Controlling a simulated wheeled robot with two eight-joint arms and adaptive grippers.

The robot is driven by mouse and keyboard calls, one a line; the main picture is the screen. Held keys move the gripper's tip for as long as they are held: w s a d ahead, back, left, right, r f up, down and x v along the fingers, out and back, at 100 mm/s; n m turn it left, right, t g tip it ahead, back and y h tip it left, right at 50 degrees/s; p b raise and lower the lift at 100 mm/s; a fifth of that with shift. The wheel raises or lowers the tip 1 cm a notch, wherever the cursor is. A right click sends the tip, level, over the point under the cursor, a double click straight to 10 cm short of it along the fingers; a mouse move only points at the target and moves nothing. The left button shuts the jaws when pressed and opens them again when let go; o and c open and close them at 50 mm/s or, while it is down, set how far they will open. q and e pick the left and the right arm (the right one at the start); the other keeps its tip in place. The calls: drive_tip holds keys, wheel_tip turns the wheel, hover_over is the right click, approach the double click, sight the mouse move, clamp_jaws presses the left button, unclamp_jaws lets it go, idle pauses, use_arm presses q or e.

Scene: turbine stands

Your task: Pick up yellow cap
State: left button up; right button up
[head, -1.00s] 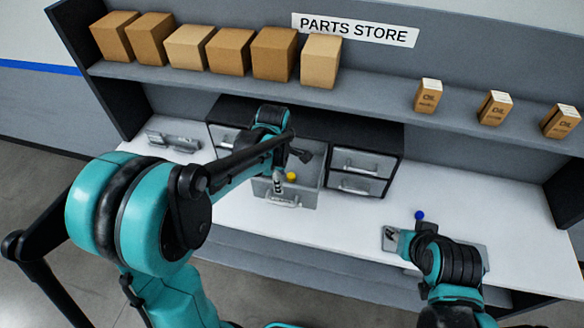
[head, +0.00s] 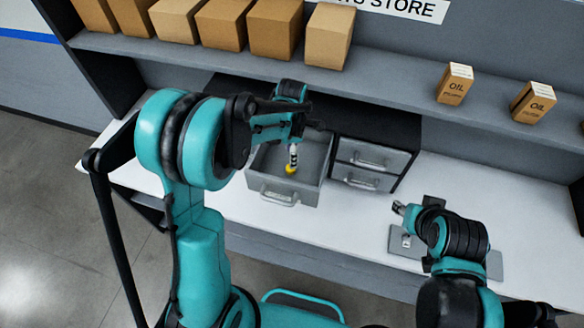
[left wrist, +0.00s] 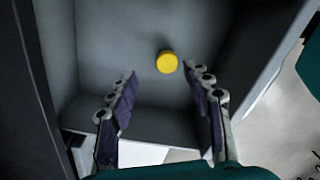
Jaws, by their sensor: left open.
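The yellow cap (head: 291,169) lies inside the open grey drawer (head: 318,190). It also shows in the left wrist view (left wrist: 167,62), on the drawer floor just beyond the fingertips. My left gripper (head: 293,153) reaches down into the drawer over the cap, and in the head view its fingers partly overlap it. In the left wrist view the left gripper (left wrist: 161,76) is open, with fingers apart and nothing between them. My right gripper (head: 398,207) is above the white worktop at the right, and its jaws are too small to read.
The drawer walls (left wrist: 255,60) stand close around the left gripper. Closed drawers (head: 365,165) are to the right. A grey plate (head: 410,243) lies under the right arm. Boxes (head: 275,28) and oil cartons (head: 455,83) stand on the shelf above.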

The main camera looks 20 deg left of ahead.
use_arm(q)
drive_tip(key=f, duration=0.4)
drive_tip(key=s+f, duration=0.1)
drive_tip(key=f, duration=0.1)
drive_tip(key=shift+f+p, duration=0.2)
drive_tip(key=shift+p, duration=0.2)
drive_tip(key=shift+s, duration=0.1)
drive_tip(key=c, duration=0.9)
